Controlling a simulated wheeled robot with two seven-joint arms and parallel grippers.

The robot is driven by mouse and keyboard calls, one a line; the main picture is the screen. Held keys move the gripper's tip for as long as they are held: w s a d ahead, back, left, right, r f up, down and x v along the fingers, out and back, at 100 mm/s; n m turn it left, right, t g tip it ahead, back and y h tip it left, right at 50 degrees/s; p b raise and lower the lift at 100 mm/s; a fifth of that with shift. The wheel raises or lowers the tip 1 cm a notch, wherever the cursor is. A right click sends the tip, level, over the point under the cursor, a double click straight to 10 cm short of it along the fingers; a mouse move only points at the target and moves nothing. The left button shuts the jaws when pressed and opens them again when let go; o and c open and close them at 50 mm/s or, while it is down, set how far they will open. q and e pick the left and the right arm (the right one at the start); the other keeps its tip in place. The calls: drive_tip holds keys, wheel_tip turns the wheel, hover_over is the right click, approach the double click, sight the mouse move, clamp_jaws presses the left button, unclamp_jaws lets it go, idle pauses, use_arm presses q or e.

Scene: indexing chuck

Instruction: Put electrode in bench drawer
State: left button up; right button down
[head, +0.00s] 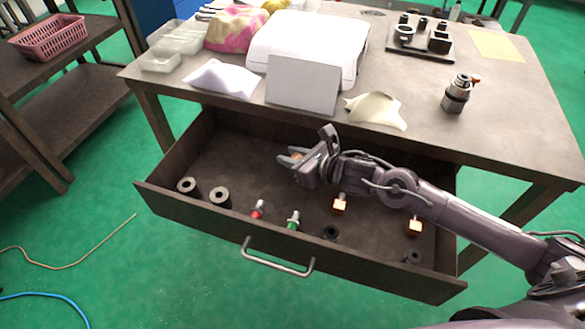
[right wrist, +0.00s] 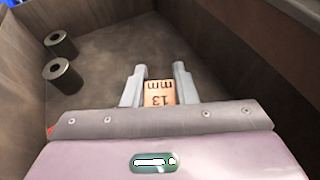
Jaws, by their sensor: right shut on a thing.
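The bench drawer (head: 195,221) is pulled open below the table top. My right gripper (head: 289,158) reaches into it from the right and is over the drawer's inside, towards the back middle. It is shut on a copper-orange electrode block (right wrist: 159,93) marked "13 mm", which sits between the two fingertips in the right wrist view. In the head view the block is mostly hidden by the fingers. I cannot tell whether it touches the drawer floor. My left gripper is not in view.
Two dark hollow cylinders, one at the left (head: 188,187) and one beside it (head: 219,197), stand in the drawer. Red-tipped (head: 257,209), green-ringed (head: 293,221) and black pieces (head: 330,232) line its front. A metal chuck (head: 457,94) stands on the table (head: 510,130). The drawer's back left floor is clear.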

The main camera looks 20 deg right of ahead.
drive_tip(key=shift+f, duration=2.3)
drive_tip(key=shift+f, duration=0.1)
drive_tip(key=c, duration=1.2)
unclamp_jaws()
drive_tip(key=shift+o, duration=0.2)
